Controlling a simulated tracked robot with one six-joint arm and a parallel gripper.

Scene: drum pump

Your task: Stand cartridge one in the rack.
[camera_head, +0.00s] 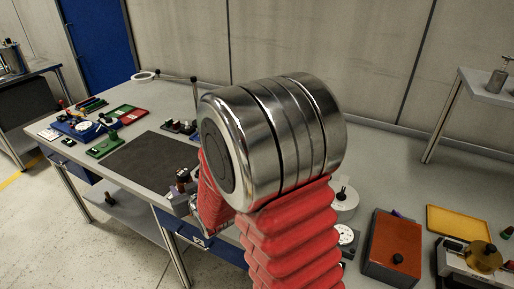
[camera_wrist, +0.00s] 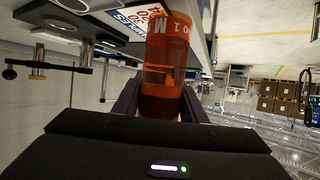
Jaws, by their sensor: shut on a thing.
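An orange see-through cartridge (camera_wrist: 166,62) marked "NO 1" is in the wrist view. My gripper (camera_wrist: 160,100) is shut on it, with one dark finger on each side. In the head view my own arm covers the middle of the scene, and I cannot make out the gripper or the cartridge clearly there. I cannot tell for sure which thing is the rack.
A dark mat (camera_head: 148,160) lies on the grey bench. A green tray (camera_head: 104,146) and a blue fixture (camera_head: 80,127) are at left. A red box (camera_head: 392,246) and a yellow tray (camera_head: 458,226) are at right. A printed sign (camera_wrist: 130,18) is close to the cartridge.

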